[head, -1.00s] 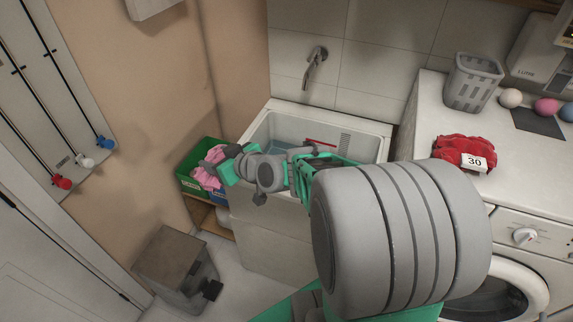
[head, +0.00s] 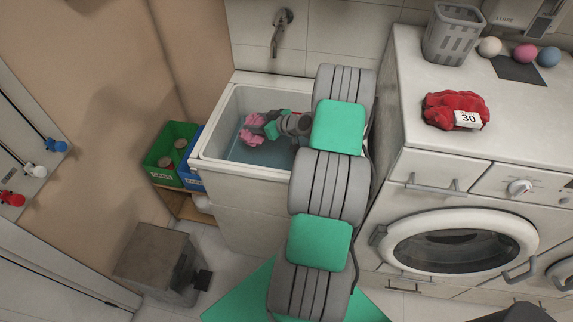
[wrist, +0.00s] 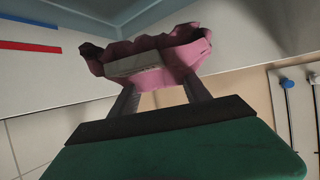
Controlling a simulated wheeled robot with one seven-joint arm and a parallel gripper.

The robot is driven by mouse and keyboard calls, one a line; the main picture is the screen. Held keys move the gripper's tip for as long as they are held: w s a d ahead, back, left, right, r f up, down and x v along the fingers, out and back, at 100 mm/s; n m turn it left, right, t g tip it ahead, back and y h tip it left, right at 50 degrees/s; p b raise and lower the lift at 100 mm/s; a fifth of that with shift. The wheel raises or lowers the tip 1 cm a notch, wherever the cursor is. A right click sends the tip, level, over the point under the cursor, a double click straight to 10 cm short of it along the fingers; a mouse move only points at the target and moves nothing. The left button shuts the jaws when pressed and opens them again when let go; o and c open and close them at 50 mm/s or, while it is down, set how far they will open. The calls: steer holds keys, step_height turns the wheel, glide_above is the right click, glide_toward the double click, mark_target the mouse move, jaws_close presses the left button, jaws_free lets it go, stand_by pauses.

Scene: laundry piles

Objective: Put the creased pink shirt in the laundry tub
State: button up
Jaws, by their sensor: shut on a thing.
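The creased pink shirt (head: 254,129) is bunched up inside the laundry tub (head: 210,143), towards its left side. My gripper (head: 262,125) is shut on the shirt, within the tub's rim in the head view. In the wrist view the pink shirt (wrist: 160,60) hangs bunched between the fingers of my gripper (wrist: 158,92), with a pale patch on its front. The tub is a white basin with bluish water or a bluish floor. I cannot tell whether the shirt touches it. My arm hides the tub's right part.
A green bin (head: 163,152) and a blue bin (head: 191,170) stand on a wooden shelf left of the tub. A wall tap (head: 284,20) is above the tub. A red cloth tagged 30 (head: 447,108) lies on the white washer top (head: 412,65). A grey pedal bin (head: 155,258) stands on the floor.

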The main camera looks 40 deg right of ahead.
steer(key=f, duration=0.3)
steer(key=d+f+p, duration=0.1)
steer(key=f, duration=0.3)
steer(key=f+p, duration=0.1)
steer(key=f, duration=0.3)
steer(key=shift+s+d+f, duration=0.15)
steer(key=shift+s+f, duration=0.1)
steer(key=shift+s, duration=0.05)
steer(key=shift+f+b, duration=0.45)
steer(key=shift+f, duration=0.05)
steer(key=shift+f+b, duration=0.35)
steer(key=shift+b, duration=0.15)
steer(key=o, duration=1.5)
steer(key=shift+o, duration=0.2)
steer(key=shift+r, duration=0.1)
